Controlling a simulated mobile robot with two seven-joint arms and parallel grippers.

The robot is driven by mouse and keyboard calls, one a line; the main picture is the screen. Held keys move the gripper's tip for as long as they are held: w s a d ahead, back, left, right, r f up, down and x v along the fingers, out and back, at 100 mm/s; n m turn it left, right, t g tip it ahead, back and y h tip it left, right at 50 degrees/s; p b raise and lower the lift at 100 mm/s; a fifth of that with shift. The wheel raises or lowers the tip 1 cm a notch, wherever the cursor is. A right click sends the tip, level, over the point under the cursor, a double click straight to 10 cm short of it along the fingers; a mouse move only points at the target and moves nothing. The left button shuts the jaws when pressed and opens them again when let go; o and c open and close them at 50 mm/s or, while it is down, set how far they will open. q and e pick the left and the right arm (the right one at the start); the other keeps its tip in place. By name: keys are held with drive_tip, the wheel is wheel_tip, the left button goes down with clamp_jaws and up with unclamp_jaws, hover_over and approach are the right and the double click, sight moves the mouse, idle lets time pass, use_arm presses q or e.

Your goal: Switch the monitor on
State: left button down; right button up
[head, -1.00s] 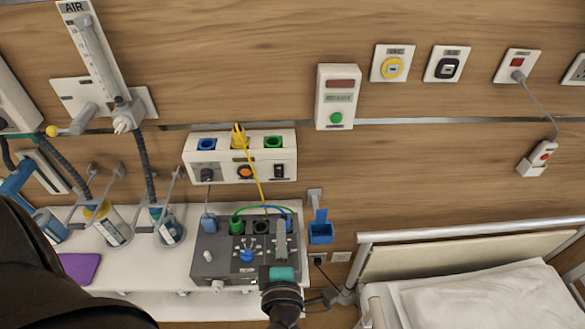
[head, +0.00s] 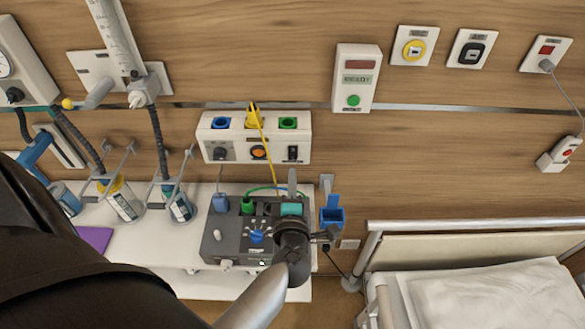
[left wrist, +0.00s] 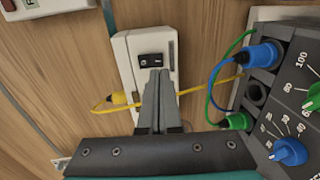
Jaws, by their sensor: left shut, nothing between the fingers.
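A white wall box (head: 207,150) has blue, yellow and green sockets, an orange button and a black rocker switch (head: 292,153). A grey unit (head: 214,250) with dials and plugged leads stands on the shelf below. No screen shows, so I cannot tell which is the monitor. My left gripper (head: 291,174) is shut and empty, its fingertips just below the rocker switch. In the left wrist view the closed fingertips (left wrist: 158,73) overlap the lower edge of the switch (left wrist: 151,60); contact cannot be told. My right gripper is not in view.
A yellow lead (head: 264,146) hangs from the wall box beside my fingers. A blue holder (head: 332,217) is on the wall to the right. Bottles (head: 125,204) stand on the shelf at left. The bed (head: 480,293) is at lower right.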

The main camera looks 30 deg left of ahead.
sight(293, 159)
use_arm(q)
drive_tip(key=b+x, duration=0.1)
drive_tip(key=x, duration=0.3)
drive_tip(key=shift+w, duration=0.15)
drive_tip(key=shift+w+a, duration=0.1)
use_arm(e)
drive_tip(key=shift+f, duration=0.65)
use_arm(q)
drive_tip(key=shift+w+a, duration=0.1)
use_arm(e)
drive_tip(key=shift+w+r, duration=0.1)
use_arm(q)
drive_tip(key=shift+f, duration=0.1)
